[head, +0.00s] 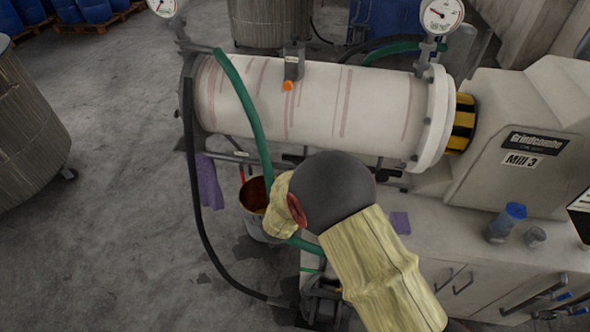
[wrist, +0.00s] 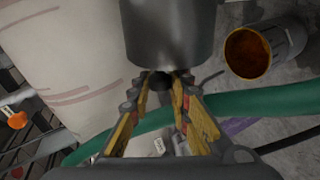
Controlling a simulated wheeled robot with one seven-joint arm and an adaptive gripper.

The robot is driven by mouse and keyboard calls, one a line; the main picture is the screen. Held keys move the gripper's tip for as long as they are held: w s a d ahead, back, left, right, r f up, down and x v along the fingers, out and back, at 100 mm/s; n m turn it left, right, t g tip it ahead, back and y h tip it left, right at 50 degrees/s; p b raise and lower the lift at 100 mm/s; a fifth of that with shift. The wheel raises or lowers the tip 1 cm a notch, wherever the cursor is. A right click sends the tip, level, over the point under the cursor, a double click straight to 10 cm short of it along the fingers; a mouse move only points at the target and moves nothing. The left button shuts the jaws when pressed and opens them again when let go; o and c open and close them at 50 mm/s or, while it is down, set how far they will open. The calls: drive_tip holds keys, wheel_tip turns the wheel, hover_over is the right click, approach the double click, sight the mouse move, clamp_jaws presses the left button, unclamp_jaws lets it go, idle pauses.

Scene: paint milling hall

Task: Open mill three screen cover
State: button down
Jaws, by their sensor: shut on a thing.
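Mill 3 has a pale horizontal drum (head: 320,100) with a white end flange (head: 436,118) and a nameplate reading Mill 3 (head: 522,161). In the wrist view my gripper (wrist: 162,76) has its yellow fingers closed around a small dark part (wrist: 158,82) at the lower end of a grey metal cylinder (wrist: 170,30). I cannot tell for sure whether this cylinder is the screen cover. The drum (wrist: 70,60) is beside it on the left. In the head view my sleeved arm hides the gripper and what it holds.
A green hose (head: 245,95) runs down past my arm and crosses behind the fingers in the wrist view (wrist: 260,108). A bucket with brown contents (head: 253,200) stands below the drum. An orange knob (head: 288,86) sits on the drum. A blue-lidded jar (head: 506,222) stands at right.

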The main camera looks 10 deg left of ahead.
drive_tip(key=shift+a+f+n+h+p, duration=0.5)
drive_tip(key=shift+a+f+n+p, duration=0.15)
drive_tip(key=shift+p, duration=0.7)
drive_tip(key=shift+f, duration=0.1)
drive_tip(key=c, duration=1.8)
unclamp_jaws()
drive_tip(key=shift+o, duration=0.6)
drive_tip(key=v, duration=1.2)
